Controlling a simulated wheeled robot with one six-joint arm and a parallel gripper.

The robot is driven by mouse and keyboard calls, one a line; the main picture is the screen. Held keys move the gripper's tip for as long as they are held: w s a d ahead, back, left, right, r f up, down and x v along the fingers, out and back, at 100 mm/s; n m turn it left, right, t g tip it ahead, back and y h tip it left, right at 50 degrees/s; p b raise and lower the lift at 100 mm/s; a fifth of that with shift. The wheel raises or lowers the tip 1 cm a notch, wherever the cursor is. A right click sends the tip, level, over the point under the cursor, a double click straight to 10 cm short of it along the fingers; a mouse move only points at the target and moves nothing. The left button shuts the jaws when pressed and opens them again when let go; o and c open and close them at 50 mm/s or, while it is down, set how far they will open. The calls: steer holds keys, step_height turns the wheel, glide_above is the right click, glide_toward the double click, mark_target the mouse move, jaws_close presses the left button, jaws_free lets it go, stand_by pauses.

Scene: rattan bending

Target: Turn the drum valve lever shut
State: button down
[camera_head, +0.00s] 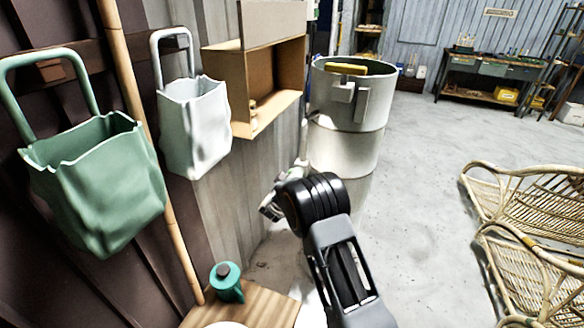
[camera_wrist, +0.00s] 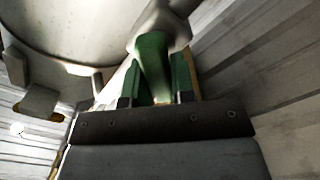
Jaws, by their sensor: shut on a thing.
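The pale drum (camera_head: 343,150) stands by the wall beyond my arm; its curved side fills the upper left of the wrist view (camera_wrist: 70,30). A green lever (camera_wrist: 152,65) hangs from a grey valve fitting (camera_wrist: 160,25) beside the drum. In the head view my gripper (camera_head: 270,207) is low at the wall, left of the drum, and the lever is mostly hidden there by my arm.
A green bag (camera_head: 95,185) and a white bag (camera_head: 195,125) hang on the left wall. A cardboard box (camera_head: 255,80) sits near the drum. A teal jug (camera_head: 227,282) stands on a wooden top at the bottom. Rattan chairs (camera_head: 530,210) stand right; the floor between is clear.

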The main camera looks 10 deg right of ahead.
steer(key=n+p, duration=0.3)
steer(key=n, duration=0.1)
steer(key=shift+f+n+p, duration=0.15)
steer(key=shift+n+p, duration=0.75)
steer(key=shift+n, duration=1.2)
steer(key=c, duration=1)
jaws_free()
steer(key=shift+o, duration=0.2)
steer(key=shift+a, duration=0.15)
steer(key=v, duration=1.3)
steer(key=shift+s+a, duration=0.2)
steer(key=shift+s, duration=0.15)
